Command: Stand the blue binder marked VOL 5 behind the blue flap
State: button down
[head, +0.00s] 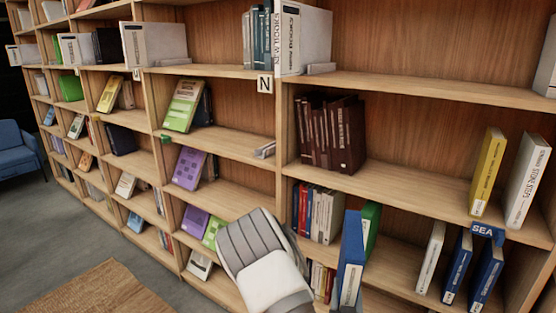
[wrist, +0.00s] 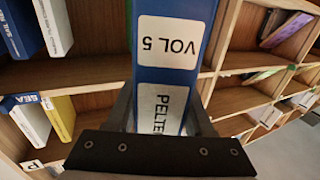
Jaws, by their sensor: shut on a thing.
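The blue binder (head: 352,250) is upright in front of the shelves in the head view, with a white label low on its spine. In the wrist view the binder (wrist: 175,82) shows the labels VOL 5 and PELTE. My gripper (wrist: 165,118) is shut on it, one dark finger on each side. In the head view my arm hides part of the shelves, and the fingers are hard to make out. A blue flap marked SEA (head: 487,231) is on a shelf edge to the right of the binder. It also shows in the wrist view (wrist: 20,102).
Below the flap stand a white book (head: 429,257) and two blue ones (head: 456,267). On the shelf above stand a yellow book (head: 487,172) and a white one (head: 526,180). A green binder (head: 371,225) is partly hidden behind the held one. Bare shelf lies right of it.

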jog(key=w+a+r+n+y+p, duration=0.1)
jog(key=y, duration=0.1)
jog(key=w+a+r+n+y+p, duration=0.1)
jog(key=w+a+r, duration=0.1)
jog(key=shift+r+n+y, duration=0.3)
jog(key=shift+y, duration=0.1)
